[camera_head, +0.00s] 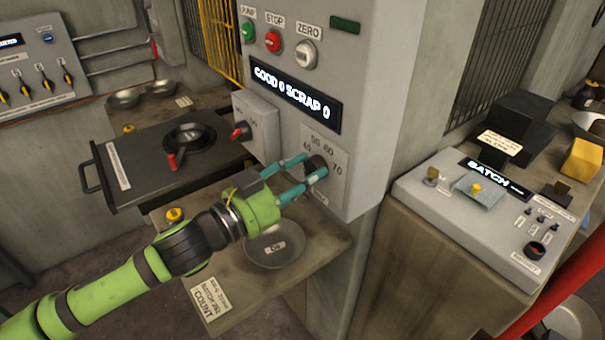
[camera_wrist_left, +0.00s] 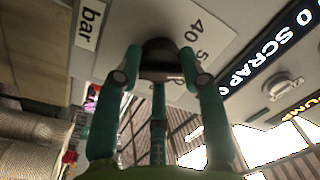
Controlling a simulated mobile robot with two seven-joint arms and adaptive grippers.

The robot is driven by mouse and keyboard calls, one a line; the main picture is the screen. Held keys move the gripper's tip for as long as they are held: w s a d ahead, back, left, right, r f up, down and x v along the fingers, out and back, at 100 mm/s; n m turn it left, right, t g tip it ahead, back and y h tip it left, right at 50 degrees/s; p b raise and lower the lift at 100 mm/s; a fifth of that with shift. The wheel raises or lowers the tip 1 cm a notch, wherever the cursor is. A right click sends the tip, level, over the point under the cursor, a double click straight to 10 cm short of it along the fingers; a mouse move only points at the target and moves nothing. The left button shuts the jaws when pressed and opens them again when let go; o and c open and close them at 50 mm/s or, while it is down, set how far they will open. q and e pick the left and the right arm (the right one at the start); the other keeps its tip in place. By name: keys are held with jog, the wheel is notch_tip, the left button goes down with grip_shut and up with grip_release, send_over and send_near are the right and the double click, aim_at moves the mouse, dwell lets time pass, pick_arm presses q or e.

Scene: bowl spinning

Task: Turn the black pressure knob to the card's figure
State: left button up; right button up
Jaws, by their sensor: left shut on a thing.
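The black pressure knob (camera_head: 315,163) sits on a pale dial plate (camera_head: 339,190) on the front of the grey machine. Figures 40, 50, 60 and 70 are printed around it. My left gripper (camera_head: 307,172) is shut on the knob, with its teal fingers on either side. In the left wrist view the knob (camera_wrist_left: 160,54) is between the fingertips, beside the 40 and a "bar" label (camera_wrist_left: 90,24). I cannot make out the knob's pointer. A printed card (camera_head: 210,302) on the shelf edge ends in "COUNT"; its small print is unreadable. My right gripper is not in view.
A grey bowl (camera_head: 275,246) rests on the shelf under my left gripper. A switch box with a red-tipped knob (camera_head: 241,131) is just left of the dial. A display (camera_head: 294,92) reads GOOD 0 SCRAP 0. A BATCH console (camera_head: 465,215) stands at right.

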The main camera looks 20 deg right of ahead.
pick_arm(q)
jog(key=shift+r, duration=0.35)
jog(key=o, duration=1.1)
jog(key=shift+o, duration=0.2)
jog(key=shift+d+f, duration=0.1)
jog(key=shift+f, duration=0.05)
jog(key=shift+s+a+f, duration=0.15)
jog(key=shift+a, duration=0.35)
jog(key=v, duration=1.1)
jog(key=shift+s, duration=0.1)
